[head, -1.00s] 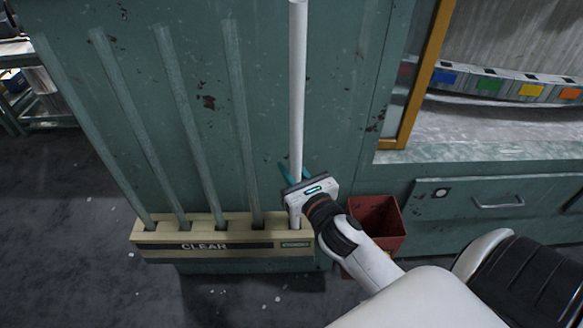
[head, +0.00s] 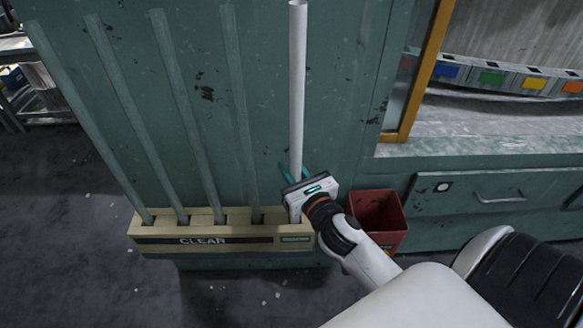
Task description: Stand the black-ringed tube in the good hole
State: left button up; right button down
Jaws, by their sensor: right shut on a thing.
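A long whitish tube (head: 297,90) stands nearly upright in front of the green cabinet face. No black ring shows on its visible part. My right gripper (head: 299,180) is shut on it near its lower end, just above the right end of a cream rack (head: 160,238). The rack's black strip reads "CLEAR", and a small green label (head: 295,239) at its right end is too small to read surely. The tube's foot is at the rack's right end; the gripper hides part of it, so I cannot tell how deep it sits. My left gripper is out of view.
Several clear tubes (head: 183,110) lean in the rack's other holes, left of the held tube. A red bin (head: 380,215) stands just right of my right gripper. A drawer cabinet (head: 490,200) and a window ledge with coloured boxes (head: 490,78) are at right.

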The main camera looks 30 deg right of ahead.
dwell(0.4)
jog(key=c, duration=1.1)
grip_release()
jog(key=shift+c, duration=0.2)
jog(key=shift+s, duration=0.1)
